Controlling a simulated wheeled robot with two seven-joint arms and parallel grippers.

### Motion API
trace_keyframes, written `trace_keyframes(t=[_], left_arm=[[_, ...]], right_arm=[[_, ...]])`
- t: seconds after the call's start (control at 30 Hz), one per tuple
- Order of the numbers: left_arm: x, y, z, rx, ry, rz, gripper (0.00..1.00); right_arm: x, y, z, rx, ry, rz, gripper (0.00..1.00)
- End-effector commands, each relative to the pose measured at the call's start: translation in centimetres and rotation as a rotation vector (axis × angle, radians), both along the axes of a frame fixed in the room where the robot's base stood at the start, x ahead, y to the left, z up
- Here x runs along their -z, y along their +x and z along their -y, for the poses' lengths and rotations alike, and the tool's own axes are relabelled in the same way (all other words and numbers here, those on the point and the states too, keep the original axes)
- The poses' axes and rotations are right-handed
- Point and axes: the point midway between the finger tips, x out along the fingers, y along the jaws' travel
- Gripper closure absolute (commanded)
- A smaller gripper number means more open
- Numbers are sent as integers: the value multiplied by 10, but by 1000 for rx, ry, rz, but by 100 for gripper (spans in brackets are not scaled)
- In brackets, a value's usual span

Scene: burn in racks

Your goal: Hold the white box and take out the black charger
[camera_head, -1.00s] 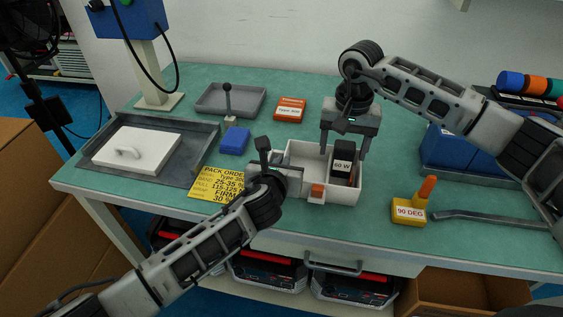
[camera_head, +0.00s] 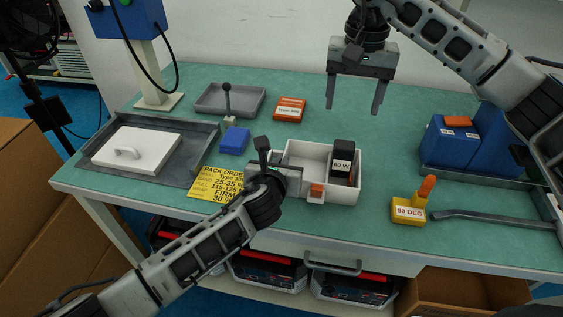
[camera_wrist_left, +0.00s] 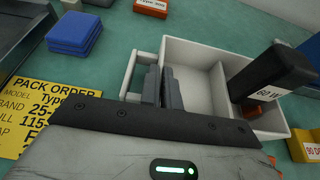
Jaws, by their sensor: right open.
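The white box (camera_head: 309,151) stands on the green table, split into a left and a right compartment. The black charger (camera_head: 343,158), labelled 60 W, stands in the right compartment; it also shows in the left wrist view (camera_wrist_left: 270,75). My left gripper (camera_head: 267,160) is at the box's left end. In the left wrist view its fingers (camera_wrist_left: 162,88) are close together on the left side of the box (camera_wrist_left: 199,60), by a white handle. My right gripper (camera_head: 353,92) is open and empty, raised above and behind the box, clear of the charger.
A white lid (camera_head: 137,149) lies in a grey tray at left. A blue block (camera_head: 235,140), yellow pack order card (camera_head: 214,181) and orange box (camera_head: 290,109) lie near the box. A yellow 90 DEG block (camera_head: 409,211), metal bar (camera_head: 492,218) and blue bins (camera_head: 452,143) are at right.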

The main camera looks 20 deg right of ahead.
Motion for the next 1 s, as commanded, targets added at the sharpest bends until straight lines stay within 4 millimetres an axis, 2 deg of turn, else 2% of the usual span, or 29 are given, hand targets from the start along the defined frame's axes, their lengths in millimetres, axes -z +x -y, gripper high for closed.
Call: trace_keyframes(t=[0.2,0.3,0.7,0.87,1.0], left_arm=[[0,1,-1,-3,2,1,100],[0,1,-1,-3,2,1,71],[-2,-3,-3,-2,0,1,70],[-9,-18,-12,0,-2,1,70],[-19,-38,-25,0,0,2,70]], right_arm=[[0,0,0,0,0,0,33],[0,0,0,0,0,0,33],[0,0,0,0,0,0,33],[0,0,0,0,0,0,33],[0,0,0,0,0,0,33]])
